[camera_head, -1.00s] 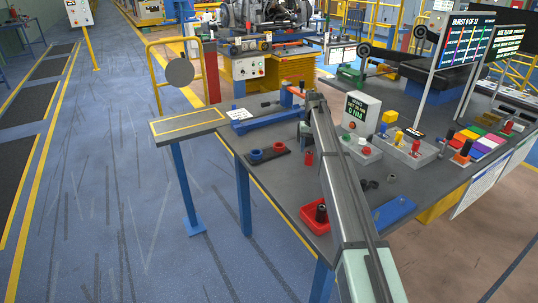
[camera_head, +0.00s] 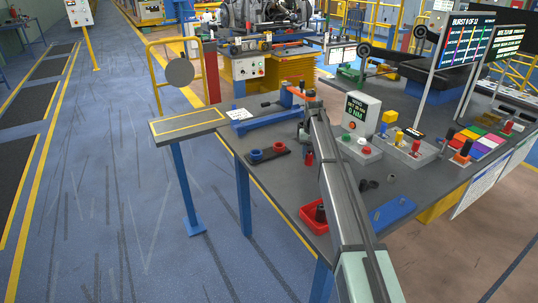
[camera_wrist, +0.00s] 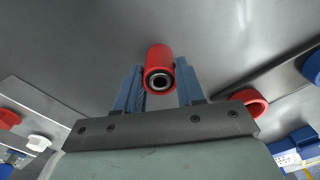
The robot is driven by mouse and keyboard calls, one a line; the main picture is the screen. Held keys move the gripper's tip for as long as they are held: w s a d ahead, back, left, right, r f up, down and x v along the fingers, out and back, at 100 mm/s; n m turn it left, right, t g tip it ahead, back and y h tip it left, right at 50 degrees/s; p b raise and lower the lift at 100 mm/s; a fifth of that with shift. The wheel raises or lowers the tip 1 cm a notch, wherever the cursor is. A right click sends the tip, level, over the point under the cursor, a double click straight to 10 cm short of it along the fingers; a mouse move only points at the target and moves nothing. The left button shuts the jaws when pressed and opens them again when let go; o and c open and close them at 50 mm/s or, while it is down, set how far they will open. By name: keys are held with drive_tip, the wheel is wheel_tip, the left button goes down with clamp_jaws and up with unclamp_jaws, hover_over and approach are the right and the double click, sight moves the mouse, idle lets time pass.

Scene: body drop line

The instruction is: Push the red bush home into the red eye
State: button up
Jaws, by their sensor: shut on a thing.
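The red bush (camera_wrist: 158,53) is a short red cylinder with a dark bore ringed in metal, seen end-on in the wrist view. My gripper (camera_wrist: 160,82) has one blue-grey finger on each side of it and is shut on it. In the head view the bush (camera_head: 309,158) shows just under my gripper (camera_head: 307,149), right of the eyes. The red eye (camera_head: 281,147) is a ring on a dark plate; it also shows right of my gripper in the wrist view (camera_wrist: 262,102). The bush is apart from the eye. My arm hides part of the bench.
A blue eye (camera_head: 256,155) stands beside the red one on the dark plate (camera_head: 266,161). A red tray (camera_head: 306,217) with a dark part is nearer. A tester box (camera_head: 362,113) and a button panel (camera_head: 359,150) stand to the right.

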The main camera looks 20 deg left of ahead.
sight(310, 152)
clamp_jaws()
drive_tip(key=shift+r, duration=0.1)
drive_tip(key=shift+r, duration=2.4)
